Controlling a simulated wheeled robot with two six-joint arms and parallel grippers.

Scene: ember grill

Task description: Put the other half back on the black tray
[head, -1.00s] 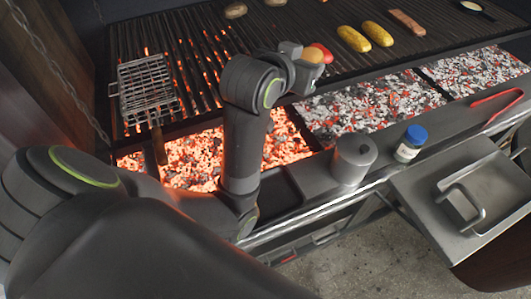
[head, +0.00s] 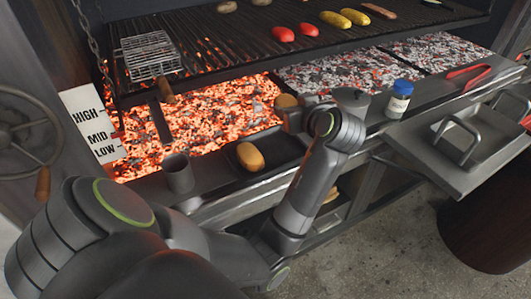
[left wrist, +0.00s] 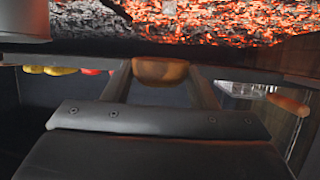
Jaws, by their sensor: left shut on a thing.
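A golden-brown bun half (head: 250,156) lies on the black tray (head: 284,152) on the front ledge of the grill. My left gripper (head: 290,108) is shut on the other bun half (head: 287,100), above the far right end of the tray, in front of the coals. My right gripper is not in view.
A metal cup (head: 178,173) stands left of the tray. A grey canister (head: 352,102) and a blue-capped jar (head: 399,99) stand to the right. Glowing coals (head: 215,115) lie behind the ledge. A wire basket (head: 150,57) and peppers (head: 283,34) rest on the grate.

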